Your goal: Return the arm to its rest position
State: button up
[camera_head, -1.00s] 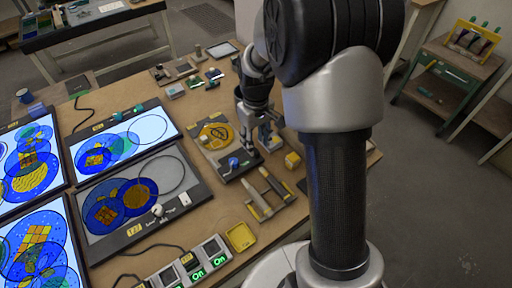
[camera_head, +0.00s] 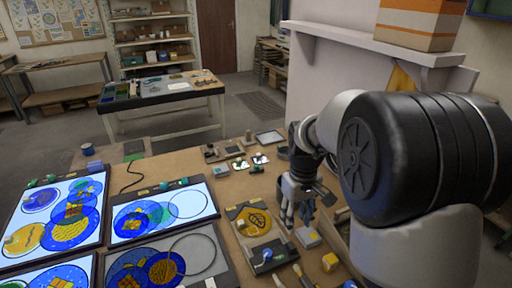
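My gripper (camera_head: 298,218) points down over the right part of the wooden workbench (camera_head: 196,164). Its two fingers look apart, and I see nothing held between them. It is just right of a dark board with a yellow round piece (camera_head: 254,222). My arm comes in from the right, with its large black joint filling the right of the picture.
Lit panels with blue and yellow round glass pieces (camera_head: 70,215) lie on the left. A yellow block (camera_head: 330,262) and a grey-and-yellow block (camera_head: 308,237) are near my gripper. A wall shelf (camera_head: 370,42) is behind my arm. A second table (camera_head: 165,95) stands at the back.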

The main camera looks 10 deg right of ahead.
jog(key=s+a+r+m+t, duration=0.15)
jog(key=s+a+r, duration=0.25)
jog(key=s+r, duration=0.7)
jog(key=s+a+m+t, duration=0.1)
jog(key=s+a+t, duration=0.1)
jog(key=s, duration=1)
jog(key=shift+s+f+t, duration=0.15)
jog(key=shift+f+t, duration=0.05)
jog(key=shift+t, duration=0.35)
